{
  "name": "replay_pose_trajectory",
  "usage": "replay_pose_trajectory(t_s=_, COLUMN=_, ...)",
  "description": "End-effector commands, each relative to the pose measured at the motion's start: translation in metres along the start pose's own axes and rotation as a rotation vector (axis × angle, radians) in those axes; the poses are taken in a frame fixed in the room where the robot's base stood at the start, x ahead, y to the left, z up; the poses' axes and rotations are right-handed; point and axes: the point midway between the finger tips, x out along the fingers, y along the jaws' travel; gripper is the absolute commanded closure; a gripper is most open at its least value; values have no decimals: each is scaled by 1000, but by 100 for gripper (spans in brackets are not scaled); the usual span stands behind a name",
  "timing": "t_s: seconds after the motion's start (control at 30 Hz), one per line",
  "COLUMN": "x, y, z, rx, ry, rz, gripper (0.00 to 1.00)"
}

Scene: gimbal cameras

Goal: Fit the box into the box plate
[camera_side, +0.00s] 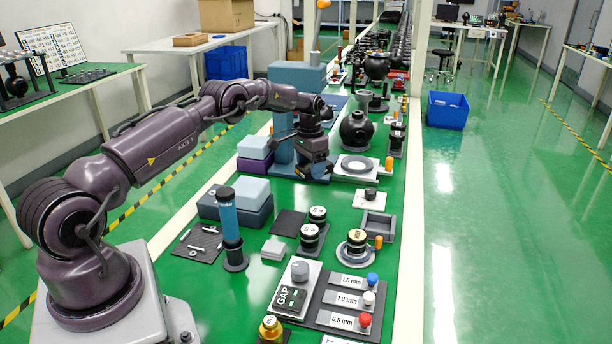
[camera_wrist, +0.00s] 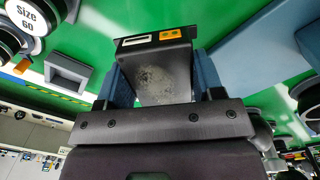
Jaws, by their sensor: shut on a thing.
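My gripper (camera_wrist: 162,76) has its two blue fingers closed on the sides of a dark grey box (camera_wrist: 158,70) with a worn, speckled face. White and orange marks show on the box's far edge. In the side view my gripper (camera_side: 313,168) hangs over the far half of the green bench, and the box there is hard to tell from the dark wrist. A grey square tray with a recess (camera_side: 374,226), which looks like the box plate, lies apart from the gripper, nearer the camera. It also shows at left in the wrist view (camera_wrist: 68,74).
A black round piece on a stand (camera_side: 356,243) and an orange cylinder (camera_side: 378,242) stand by the tray. A blue upright cylinder (camera_side: 229,222), blue-grey blocks (camera_side: 250,203) and a white plate with a ring (camera_side: 357,167) are around. Green bench surface is free between them.

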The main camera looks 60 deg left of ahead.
Motion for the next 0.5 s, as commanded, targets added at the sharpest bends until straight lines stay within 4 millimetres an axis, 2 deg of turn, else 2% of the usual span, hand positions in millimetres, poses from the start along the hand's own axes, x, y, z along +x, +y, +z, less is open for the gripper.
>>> replay_pose_trajectory(t_s=0.2, x=-10, y=-3, z=-5, rx=0, ry=3, rz=-2, gripper=70)
replay_pose_trajectory(t_s=0.27, x=-18, y=-3, z=-6, rx=0, ry=4, rz=-2, gripper=70)
replay_pose_trajectory(t_s=0.43, x=-60, y=-1, z=-6, rx=0, ry=6, rz=-4, gripper=70)
replay_pose_trajectory(t_s=0.5, x=-57, y=-9, z=5, rx=31, ry=-3, rz=-5, gripper=70)
